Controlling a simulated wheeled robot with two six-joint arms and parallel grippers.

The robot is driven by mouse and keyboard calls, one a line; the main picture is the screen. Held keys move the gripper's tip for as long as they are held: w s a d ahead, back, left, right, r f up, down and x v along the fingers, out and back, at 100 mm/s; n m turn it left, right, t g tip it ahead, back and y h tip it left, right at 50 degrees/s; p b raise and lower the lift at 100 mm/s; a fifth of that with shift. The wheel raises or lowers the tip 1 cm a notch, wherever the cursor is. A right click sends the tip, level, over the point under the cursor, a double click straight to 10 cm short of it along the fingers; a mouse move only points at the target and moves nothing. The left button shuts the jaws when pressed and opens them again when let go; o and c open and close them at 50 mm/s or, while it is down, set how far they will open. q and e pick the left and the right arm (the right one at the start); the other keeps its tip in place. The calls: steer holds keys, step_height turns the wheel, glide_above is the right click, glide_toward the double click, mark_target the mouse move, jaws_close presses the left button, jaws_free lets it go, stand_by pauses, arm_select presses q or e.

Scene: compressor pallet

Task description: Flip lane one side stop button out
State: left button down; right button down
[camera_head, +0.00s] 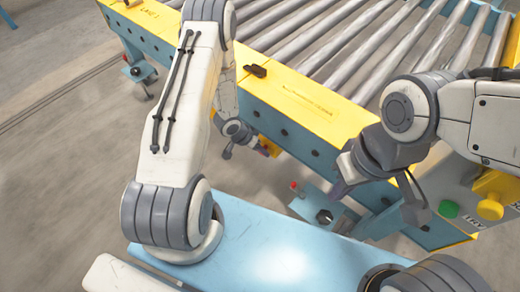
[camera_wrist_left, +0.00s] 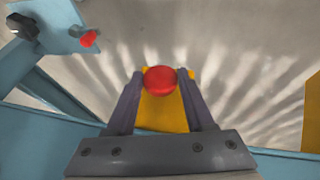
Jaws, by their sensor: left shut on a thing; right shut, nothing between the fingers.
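The side stop button is a red round cap (camera_wrist_left: 160,80) on a yellow box (camera_wrist_left: 162,112) in the left wrist view. My left gripper (camera_wrist_left: 161,84) has a finger on each side of the cap and is shut on it. In the head view the left gripper (camera_head: 236,140) is small and partly hidden at the conveyor's side, with a bit of red beside it. My right gripper (camera_head: 342,187) is shut and empty in front of the conveyor's yellow and blue side rail.
The roller conveyor (camera_head: 290,88) fills the upper right. A blue bracket (camera_head: 322,203) with a red tip (camera_head: 293,186) juts out low, near my right gripper. A control box with green (camera_head: 448,209) and yellow (camera_head: 490,208) buttons stands at the right. Open floor lies left.

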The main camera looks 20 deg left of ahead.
arm_select(q)
steer(key=shift+s+a+p, duration=0.25)
steer(key=shift+s+p, duration=0.25)
steer(key=shift+s, duration=0.25)
steer(key=shift+c, duration=1.3)
jaws_free()
steer(key=shift+w, duration=0.1)
steer(key=shift+r, duration=0.1)
steer(key=p+v, duration=0.4)
steer(key=v, duration=0.6)
